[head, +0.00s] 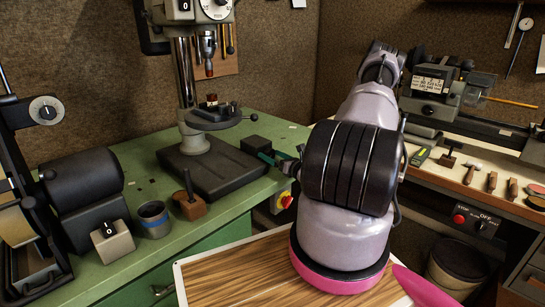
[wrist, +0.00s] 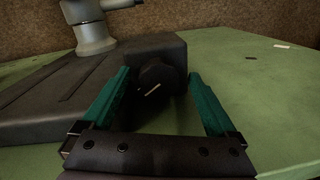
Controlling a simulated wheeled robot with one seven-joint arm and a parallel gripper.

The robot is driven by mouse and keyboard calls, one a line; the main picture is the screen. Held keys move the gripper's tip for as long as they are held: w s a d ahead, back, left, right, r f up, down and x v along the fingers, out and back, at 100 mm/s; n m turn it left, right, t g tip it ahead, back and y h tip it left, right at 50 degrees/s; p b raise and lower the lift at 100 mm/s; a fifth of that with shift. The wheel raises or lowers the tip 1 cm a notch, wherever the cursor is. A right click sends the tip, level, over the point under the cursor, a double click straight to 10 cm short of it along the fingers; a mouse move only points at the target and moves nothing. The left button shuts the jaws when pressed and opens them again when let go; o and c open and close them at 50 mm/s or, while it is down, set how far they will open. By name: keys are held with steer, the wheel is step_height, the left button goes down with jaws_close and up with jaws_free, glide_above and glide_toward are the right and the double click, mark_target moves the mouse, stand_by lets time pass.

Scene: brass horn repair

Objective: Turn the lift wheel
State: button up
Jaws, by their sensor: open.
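A dark round wheel (wrist: 155,84) with a pale slanted mark on its face is in the middle of the wrist view. I take it for the lift wheel. It sits on the front of a dark block (wrist: 150,48) at the edge of the drill press base (wrist: 50,105). In the head view the block (head: 257,144) shows at the base's right, but I cannot make out the wheel there. My gripper (wrist: 159,76) is open, with one teal finger on each side of the wheel. Whether either finger touches it, I cannot tell. In the head view my gripper (head: 270,157) is partly hidden by my arm.
The drill press (head: 187,75) stands on the green bench (head: 150,255), its small table (head: 214,118) above the base. The bench right of the wheel is mostly clear.

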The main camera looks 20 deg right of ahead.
steer(key=c, duration=1.4)
steer(key=shift+o, duration=0.2)
steer(key=shift+m, duration=0.3)
steer(key=m, duration=0.5)
steer(key=shift+d, duration=0.1)
steer(key=m, duration=0.5)
steer(key=shift+d+m+g, duration=0.1)
steer(key=shift+m+g, duration=0.2)
steer(key=shift+g, duration=0.1)
steer(key=m, duration=0.5)
steer(key=shift+f+y, duration=0.1)
steer(key=shift+y, duration=0.3)
steer(key=m, duration=0.4)
steer(key=shift+f+g, duration=0.1)
steer(key=shift+g, duration=0.2)
steer(key=shift+m, duration=0.4)
